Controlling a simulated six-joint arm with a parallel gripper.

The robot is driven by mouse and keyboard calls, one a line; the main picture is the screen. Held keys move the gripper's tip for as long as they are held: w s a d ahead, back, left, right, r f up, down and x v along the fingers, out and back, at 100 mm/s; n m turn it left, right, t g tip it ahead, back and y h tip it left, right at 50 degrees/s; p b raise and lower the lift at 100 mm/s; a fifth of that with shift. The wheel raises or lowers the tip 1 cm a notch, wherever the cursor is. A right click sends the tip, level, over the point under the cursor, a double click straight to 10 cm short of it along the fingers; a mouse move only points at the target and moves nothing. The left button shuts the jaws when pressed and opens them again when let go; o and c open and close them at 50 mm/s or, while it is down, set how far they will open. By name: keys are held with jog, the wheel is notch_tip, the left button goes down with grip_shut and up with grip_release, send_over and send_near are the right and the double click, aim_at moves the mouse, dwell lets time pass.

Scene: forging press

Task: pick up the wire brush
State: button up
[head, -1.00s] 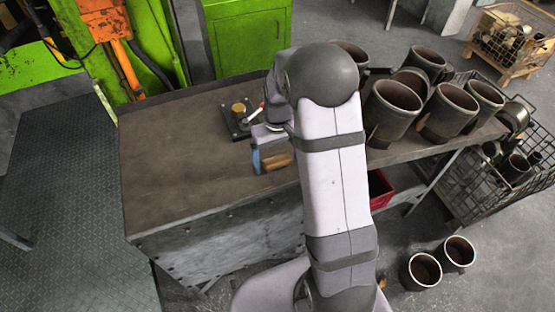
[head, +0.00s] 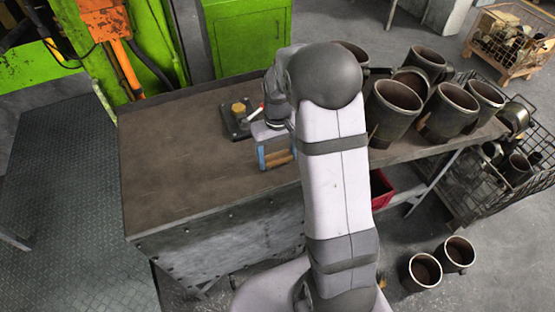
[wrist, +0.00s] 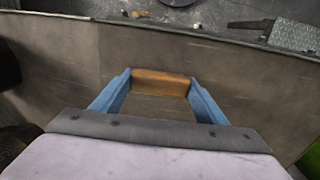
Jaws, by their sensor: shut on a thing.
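The wire brush shows as a brown wooden block (head: 279,159) near the front edge of the workbench in the head view, partly hidden by my gripper. In the wrist view its wooden part (wrist: 160,83) spans the space between the two blue fingertips. My gripper (head: 276,153) points down over the bench with its blue fingers on either side of the wood. In the wrist view my gripper (wrist: 160,88) is shut on the brush. The bristles are not visible, and I cannot tell whether the brush touches the bench.
A dark fixture plate (head: 238,128) with a brass-coloured cylinder and a red-tipped lever stands just behind my gripper. Several large metal sleeves (head: 393,108) crowd the bench's right end. The bench's left half (head: 170,160) is clear. A red bin (head: 380,190) sits below.

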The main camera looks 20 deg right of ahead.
aim_at(278, 156)
notch_tip(278, 156, up, 9)
jog(key=shift+f+b, duration=0.2)
jog(key=shift+b, duration=0.8)
jog(key=a+f, duration=0.4)
jog(key=s+a+f, duration=0.1)
jog(key=a, duration=0.1)
jog(key=shift+a+f, duration=0.2)
jog(key=shift+f, duration=0.2)
jog(key=shift+w, duration=0.1)
